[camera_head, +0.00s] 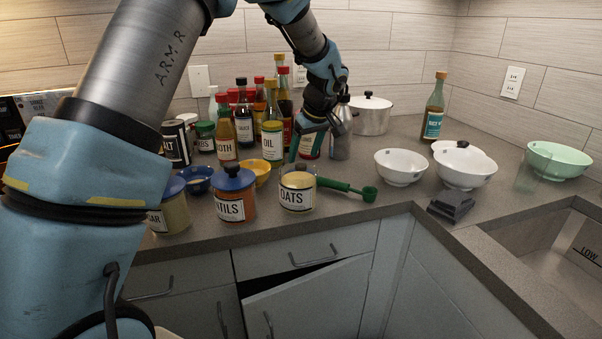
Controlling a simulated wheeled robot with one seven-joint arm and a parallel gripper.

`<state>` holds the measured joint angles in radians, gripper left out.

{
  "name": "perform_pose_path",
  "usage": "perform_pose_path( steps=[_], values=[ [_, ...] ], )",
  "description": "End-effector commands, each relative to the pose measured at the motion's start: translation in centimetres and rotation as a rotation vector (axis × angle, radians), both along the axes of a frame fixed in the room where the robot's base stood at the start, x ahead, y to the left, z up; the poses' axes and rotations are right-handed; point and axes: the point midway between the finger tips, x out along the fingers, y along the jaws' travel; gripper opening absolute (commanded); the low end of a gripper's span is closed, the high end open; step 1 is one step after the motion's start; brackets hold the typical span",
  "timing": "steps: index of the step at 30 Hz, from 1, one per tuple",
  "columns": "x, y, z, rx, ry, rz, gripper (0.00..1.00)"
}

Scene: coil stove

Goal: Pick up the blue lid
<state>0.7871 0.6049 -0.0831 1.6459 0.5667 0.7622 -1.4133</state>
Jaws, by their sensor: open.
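My gripper (308,136) is open and points down above the counter. In the picture it is up and to the right of the lentils jar, over the oats jar and in front of the bottles.
The oats jar (297,190) stands right of the lentils jar, with a green scoop (348,188) beside it. Several bottles and jars crowd the back. A white pot (371,116), white bowls (401,167) and the sink (560,245) are to the right. A cabinet door below stands ajar.

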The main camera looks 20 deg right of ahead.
Motion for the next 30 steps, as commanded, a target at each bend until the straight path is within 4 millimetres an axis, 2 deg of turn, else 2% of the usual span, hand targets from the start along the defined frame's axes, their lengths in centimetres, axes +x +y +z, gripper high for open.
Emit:
perform_pose_path(
  steps=[12, 20, 30],
  values=[
    [1.5, 0.2, -4.6, 0.001, 0.001, 0.0, 0.77],
    [1.6, 0.2, -4.9, 0.0, 0.0, 0.0, 0.77],
    [1.6, 0.2, -4.9, 0.0, 0.0, 0.0, 0.38]
  ],
)
